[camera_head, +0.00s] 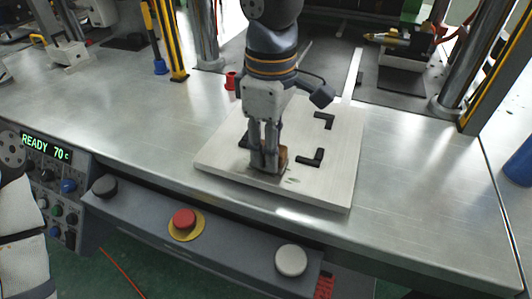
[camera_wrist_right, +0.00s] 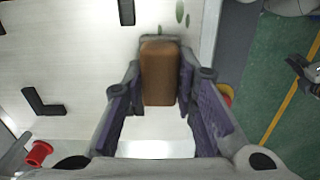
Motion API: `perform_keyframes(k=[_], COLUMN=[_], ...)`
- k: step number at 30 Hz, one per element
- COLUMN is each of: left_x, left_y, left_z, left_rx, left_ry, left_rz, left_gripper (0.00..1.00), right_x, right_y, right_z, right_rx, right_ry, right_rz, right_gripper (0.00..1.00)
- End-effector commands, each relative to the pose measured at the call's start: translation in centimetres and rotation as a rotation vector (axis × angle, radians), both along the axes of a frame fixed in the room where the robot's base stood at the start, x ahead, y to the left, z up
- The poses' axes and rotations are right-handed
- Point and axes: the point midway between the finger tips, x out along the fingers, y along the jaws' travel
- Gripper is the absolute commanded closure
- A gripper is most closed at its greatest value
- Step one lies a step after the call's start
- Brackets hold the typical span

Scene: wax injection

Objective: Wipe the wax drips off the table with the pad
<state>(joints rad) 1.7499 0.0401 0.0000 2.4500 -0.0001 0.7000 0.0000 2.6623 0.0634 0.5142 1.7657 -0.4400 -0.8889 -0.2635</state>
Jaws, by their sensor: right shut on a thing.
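My right gripper (camera_head: 265,168) is shut on a brown block-like pad (camera_head: 283,158). It points down over the front part of a pale board (camera_head: 340,178) on the metal table. In the right wrist view the pad (camera_wrist_right: 159,75) sits between the two purple-lined fingers. I cannot tell for certain whether its underside touches the board. Small green wax drips (camera_wrist_right: 181,12) show on the pale surface just beyond the pad, near the board's edge. Faint green marks (camera_head: 292,181) also show right of the gripper in the head view. My left gripper is not in view.
Black corner brackets (camera_head: 312,158) lie on the board. A small red object (camera_head: 231,80) stands behind it. Along the table's front are a red button (camera_head: 184,219), a white knob (camera_head: 291,260) and a control panel (camera_head: 45,165) reading READY 70. The table right of the board is clear.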

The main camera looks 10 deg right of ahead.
Motion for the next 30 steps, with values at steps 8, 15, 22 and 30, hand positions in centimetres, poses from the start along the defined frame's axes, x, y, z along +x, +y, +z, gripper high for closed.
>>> perform_keyframes(k=[8,15,22,30], left_x=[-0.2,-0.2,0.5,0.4], left_y=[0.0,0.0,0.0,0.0], left_z=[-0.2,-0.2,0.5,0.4], left_rx=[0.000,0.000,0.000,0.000], left_ry=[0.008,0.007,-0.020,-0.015], left_rz=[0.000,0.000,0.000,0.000], left_gripper=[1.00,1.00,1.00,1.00], right_x=[1.3,1.9,-0.2,-1.6], right_y=[-0.6,0.4,1.8,2.7], right_z=[0.0,0.2,0.4,0.1], right_rx=[-0.003,-0.001,-0.001,-0.001], right_ry=[-0.004,-0.014,-0.012,-0.003], right_rz=[-0.002,-0.003,-0.001,-0.001], right_gripper=[1.00,1.00,1.00,1.00])
